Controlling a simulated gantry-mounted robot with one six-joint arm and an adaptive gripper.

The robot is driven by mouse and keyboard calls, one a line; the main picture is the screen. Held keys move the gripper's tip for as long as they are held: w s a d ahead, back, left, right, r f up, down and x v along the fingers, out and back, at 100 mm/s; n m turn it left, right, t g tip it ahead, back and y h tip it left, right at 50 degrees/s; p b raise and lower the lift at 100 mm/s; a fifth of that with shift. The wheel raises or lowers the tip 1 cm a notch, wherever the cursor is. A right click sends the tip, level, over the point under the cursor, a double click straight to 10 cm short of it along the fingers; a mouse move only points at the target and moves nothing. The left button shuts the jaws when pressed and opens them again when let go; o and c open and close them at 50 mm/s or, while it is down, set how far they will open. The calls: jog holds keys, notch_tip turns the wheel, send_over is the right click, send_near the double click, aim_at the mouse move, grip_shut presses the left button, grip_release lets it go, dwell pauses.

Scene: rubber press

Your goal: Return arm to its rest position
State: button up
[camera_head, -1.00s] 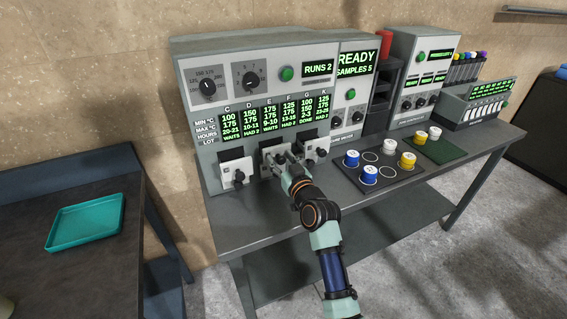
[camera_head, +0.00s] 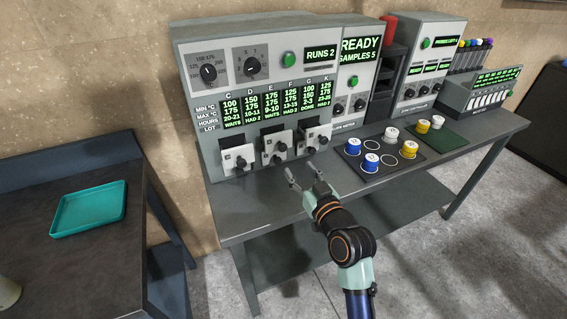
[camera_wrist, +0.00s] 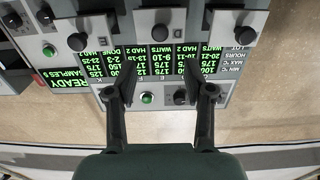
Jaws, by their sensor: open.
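My gripper (camera_head: 304,180) is open and empty in the head view, above the front part of the bench and in front of the grey press machine (camera_head: 225,100). Its two fingers are spread and touch nothing that I can see. In the wrist view my gripper (camera_wrist: 161,88) shows both fingers apart, with the machine's green-lettered panel (camera_wrist: 160,60) behind them, upside down. The machine has three white front units with black knobs: a left one (camera_head: 232,160), a middle one (camera_head: 270,158) and a right one (camera_head: 322,132).
Right of my gripper, a dark mat (camera_head: 352,165) holds blue, white and yellow pots. A green mat (camera_head: 455,138) with white and yellow pots lies beyond. A teal tray (camera_head: 88,210) rests on the left table (camera_head: 75,265). Open floor lies in front of the bench.

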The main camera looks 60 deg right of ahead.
dwell(0.3)
jog(key=w+a+n+y+p, duration=0.15)
jog(key=w+a+y, duration=0.3)
jog(key=a, duration=0.85)
jog(key=w+a+n+y, duration=0.3)
jog(key=w+a, duration=0.3)
jog(key=a, duration=0.7)
jog(key=s+a+n+g+y+p, duration=0.1)
jog(key=s+a+n+y, duration=0.15)
jog(key=a, duration=0.85)
jog(key=s+a+n+y+p, duration=0.1)
jog(key=s+a, duration=0.2)
jog(key=a, duration=0.8)
notch_tip(320, 180, up, 38)
jog(key=p, duration=3.8)
jog(key=shift+s+d+r, duration=0.2)
jog(key=shift+s, duration=0.1)
jog(key=shift+f, duration=0.15)
